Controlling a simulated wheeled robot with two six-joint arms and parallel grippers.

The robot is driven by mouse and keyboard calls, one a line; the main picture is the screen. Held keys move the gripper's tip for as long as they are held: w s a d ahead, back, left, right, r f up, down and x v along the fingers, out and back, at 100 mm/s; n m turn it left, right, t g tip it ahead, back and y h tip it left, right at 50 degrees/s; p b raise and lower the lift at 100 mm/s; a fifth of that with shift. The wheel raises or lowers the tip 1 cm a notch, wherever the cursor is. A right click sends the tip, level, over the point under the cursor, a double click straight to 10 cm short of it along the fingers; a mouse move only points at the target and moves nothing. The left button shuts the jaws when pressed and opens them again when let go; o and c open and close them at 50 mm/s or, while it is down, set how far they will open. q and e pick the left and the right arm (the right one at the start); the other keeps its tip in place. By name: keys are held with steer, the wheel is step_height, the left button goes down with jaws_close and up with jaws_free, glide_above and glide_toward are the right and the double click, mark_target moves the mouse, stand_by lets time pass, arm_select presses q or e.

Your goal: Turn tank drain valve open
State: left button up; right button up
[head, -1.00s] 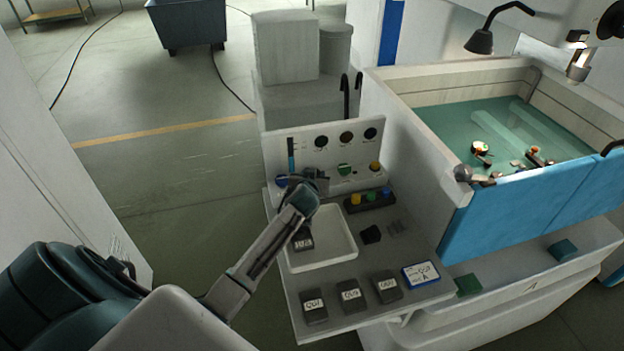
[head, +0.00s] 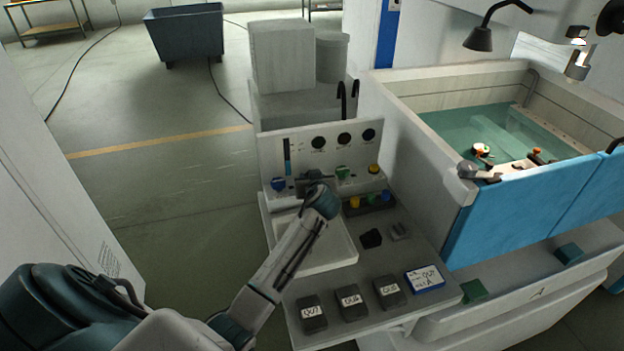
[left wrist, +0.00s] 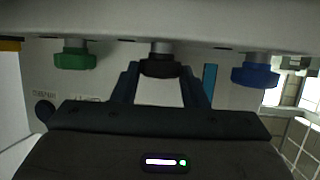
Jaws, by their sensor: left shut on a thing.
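The control panel (head: 300,155) stands upright at the back of the bench, with a row of knobs below its gauges. In the left wrist view a black knob (left wrist: 160,66) sits on a pale stem between the two fingers of my left gripper (left wrist: 160,73). The gripper is shut on this knob. A green knob (left wrist: 75,59) is to the left there and a blue knob (left wrist: 255,75) to the right. In the head view my left gripper (head: 316,180) is at the panel between blue and green knobs and hides the black one. I cannot read which label belongs to it.
A white tray (head: 345,257) lies under my left arm. Several labelled dark blocks (head: 351,303) line the bench front. A rack with coloured pieces (head: 368,201) is right of the gripper. The water tank's blue wall (head: 520,210) rises on the right.

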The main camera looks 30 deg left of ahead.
arm_select(q)
steer(key=o, duration=1)
steer(key=shift+c, duration=0.2)
steer(key=shift+s+d, duration=0.35)
steer(key=b+v, duration=0.3)
steer(key=v, duration=0.7)
steer(key=shift+r+b, duration=0.2)
steer(key=shift+b, duration=0.15)
steer(key=shift+f, duration=0.15)
